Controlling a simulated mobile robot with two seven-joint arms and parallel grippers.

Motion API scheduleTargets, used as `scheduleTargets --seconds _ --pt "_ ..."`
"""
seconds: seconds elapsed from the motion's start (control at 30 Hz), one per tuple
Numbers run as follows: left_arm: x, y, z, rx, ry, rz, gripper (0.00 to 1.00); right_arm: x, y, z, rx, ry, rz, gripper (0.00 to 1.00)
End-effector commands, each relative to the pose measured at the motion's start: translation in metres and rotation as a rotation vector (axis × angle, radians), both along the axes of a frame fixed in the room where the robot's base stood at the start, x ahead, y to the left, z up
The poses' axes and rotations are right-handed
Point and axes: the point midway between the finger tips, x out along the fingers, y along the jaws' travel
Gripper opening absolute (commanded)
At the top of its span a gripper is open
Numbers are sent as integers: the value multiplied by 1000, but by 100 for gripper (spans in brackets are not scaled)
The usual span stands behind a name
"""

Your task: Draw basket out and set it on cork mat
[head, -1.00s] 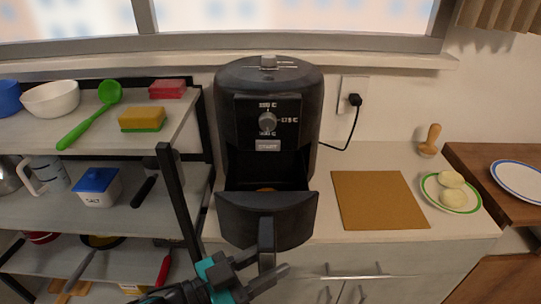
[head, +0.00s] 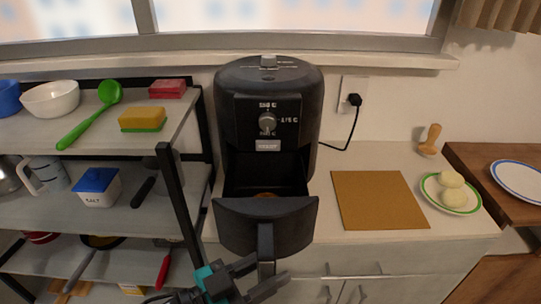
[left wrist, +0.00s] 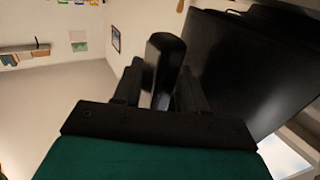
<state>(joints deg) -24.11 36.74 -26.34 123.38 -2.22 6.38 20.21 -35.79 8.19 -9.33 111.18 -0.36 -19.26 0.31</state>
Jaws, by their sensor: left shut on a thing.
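The black air fryer (head: 268,105) stands on the counter against the wall. Its basket (head: 288,228) is drawn partly out at the front, with something small and orange-brown (head: 265,196) inside. My left gripper (head: 264,278) is shut on the basket's handle (head: 265,243), which points toward me. In the left wrist view the dark handle (left wrist: 164,60) sits between the two fingers, with the basket's dark front (left wrist: 255,65) at the right. The cork mat (head: 379,200) lies flat and bare on the counter to the right of the fryer. My right gripper is out of view.
A plate with pale round items (head: 450,193) stands right of the mat. A wooden object (head: 430,140) is behind it. The rack (head: 172,190) with dishes and pans is close on the left. A power cord (head: 343,135) runs from fryer to socket.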

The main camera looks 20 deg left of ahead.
Motion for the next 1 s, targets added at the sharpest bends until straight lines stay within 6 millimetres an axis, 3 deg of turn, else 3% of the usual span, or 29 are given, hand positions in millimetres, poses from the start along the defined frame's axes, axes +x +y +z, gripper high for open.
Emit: scheduleTargets --seconds 0.6,1.0 --pt "-33 -10 3 -2 -9 -1 0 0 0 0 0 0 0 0" --pt "-36 -11 3 -1 -11 -1 0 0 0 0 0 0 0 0"
